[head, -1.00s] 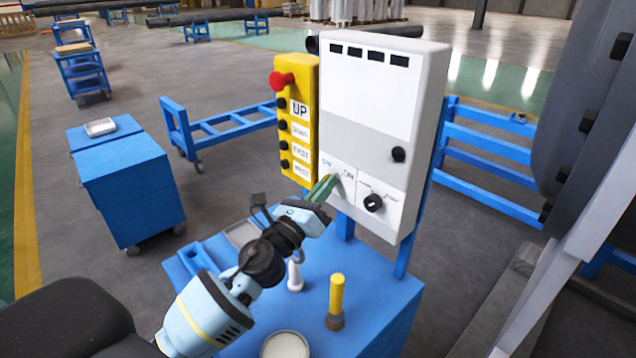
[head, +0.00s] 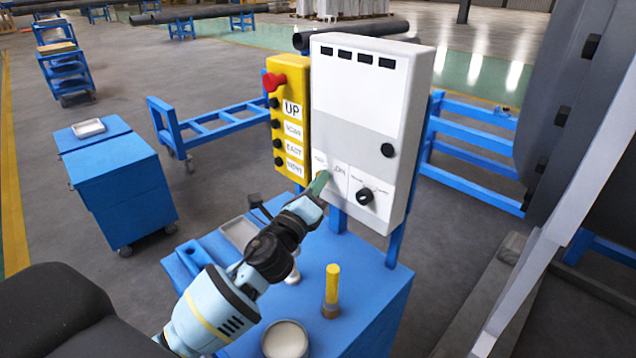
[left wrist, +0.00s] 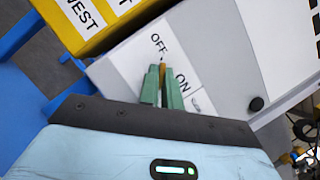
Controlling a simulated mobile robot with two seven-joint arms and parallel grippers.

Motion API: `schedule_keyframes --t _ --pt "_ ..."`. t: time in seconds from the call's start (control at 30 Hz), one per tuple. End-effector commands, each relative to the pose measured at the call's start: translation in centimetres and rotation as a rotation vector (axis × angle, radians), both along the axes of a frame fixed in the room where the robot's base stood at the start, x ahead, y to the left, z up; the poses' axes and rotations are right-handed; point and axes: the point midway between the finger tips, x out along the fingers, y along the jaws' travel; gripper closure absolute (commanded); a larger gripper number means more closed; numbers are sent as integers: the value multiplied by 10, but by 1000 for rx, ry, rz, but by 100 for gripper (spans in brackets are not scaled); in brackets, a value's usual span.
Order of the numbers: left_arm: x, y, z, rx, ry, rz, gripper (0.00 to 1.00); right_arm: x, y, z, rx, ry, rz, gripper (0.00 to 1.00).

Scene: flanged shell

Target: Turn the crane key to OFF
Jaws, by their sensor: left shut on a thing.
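The white control box (head: 350,110) stands upright behind the blue cart. The crane key (left wrist: 162,72) shows as a small orange-brass piece between my left fingertips, on the box's lower white label plate. The OFF label (left wrist: 159,45) is just above it in the left wrist view, and the ON label (left wrist: 183,80) is to its right. My left gripper (head: 321,181) reaches to the plate with its green fingers, shut on the key; these fingers also show in the left wrist view (left wrist: 162,86). The fingers hide most of the key, so its exact angle is unclear. My right gripper is not in view.
A yellow button box (head: 290,125) with a red button (head: 273,81) adjoins the control box at left. A black knob (head: 364,196) sits right of the key. A yellow-handled tool (head: 332,285) and a round dish (head: 285,340) are on the blue cart (head: 365,300) below.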

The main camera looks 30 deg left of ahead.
Motion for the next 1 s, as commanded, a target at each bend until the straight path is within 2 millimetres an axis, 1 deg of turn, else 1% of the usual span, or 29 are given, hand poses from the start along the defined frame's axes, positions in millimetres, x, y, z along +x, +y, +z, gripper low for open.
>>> schedule_keyframes --t 0.17,0.2,0.33,0.37,0.63,0.73,0.87,1.0 --pt "0 0 2 1 -4 0 100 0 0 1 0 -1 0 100" --pt "0 0 2 1 -4 0 92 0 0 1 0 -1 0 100" --pt "0 0 2 1 -3 0 75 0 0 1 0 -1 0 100" --pt "0 0 1 1 -3 0 73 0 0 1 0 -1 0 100" --pt "-1 0 0 1 -1 0 73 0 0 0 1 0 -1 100" --pt "-5 0 -2 1 1 0 73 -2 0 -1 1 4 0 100" --pt "-20 1 -9 1 4 0 73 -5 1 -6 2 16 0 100" --pt "-42 2 -16 0 6 0 73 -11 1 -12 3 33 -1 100"
